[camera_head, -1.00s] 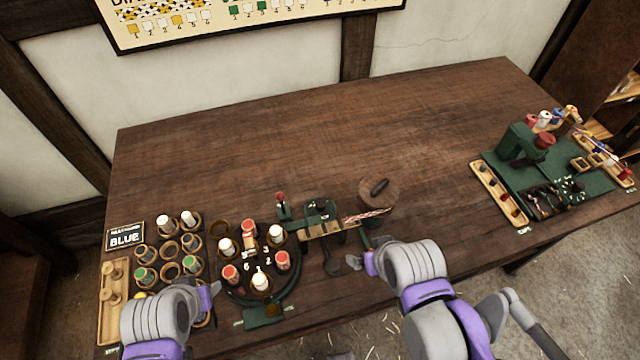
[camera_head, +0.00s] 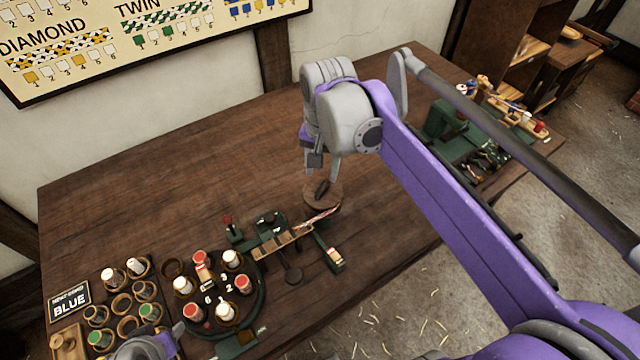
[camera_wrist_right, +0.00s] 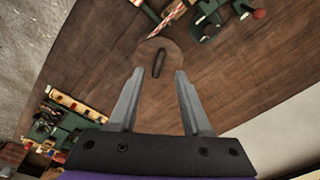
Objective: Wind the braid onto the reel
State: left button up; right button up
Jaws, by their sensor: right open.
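The reel (camera_head: 313,203) is a round brown wooden disc with a dark handle (camera_head: 322,187), on the table right of the braiding stand (camera_head: 262,250). The red and white braid (camera_head: 320,217) runs from the stand to the reel's near edge. My right gripper (camera_head: 323,163) is open and empty above the reel, pointing down. In the right wrist view the handle (camera_wrist_right: 158,63) lies ahead of the open fingers (camera_wrist_right: 155,73), and the braid (camera_wrist_right: 165,21) meets the reel's far edge. My left gripper (camera_head: 172,336) is at the bottom left; its jaws are unclear.
A round dark carousel (camera_head: 258,296) with several white- and red-topped bobbins stands left of the stand. A bobbin rack and a "BLUE" sign (camera_head: 69,300) are further left. A green station (camera_head: 447,122) is at the back right, partly behind my right arm. The table's back is clear.

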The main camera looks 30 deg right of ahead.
aim_at(323, 187)
jog(key=f, duration=0.3)
jog(key=w+d+f+m, duration=0.1)
jog(key=f, duration=0.2)
jog(key=w+f+m+g, duration=0.1)
jog(key=f, duration=0.2)
jog(key=shift+w+d+b, duration=0.2)
jog(key=shift+d+b, duration=0.1)
jog(key=shift+b, duration=0.05)
jog(key=shift+r, duration=0.1)
grip_shut()
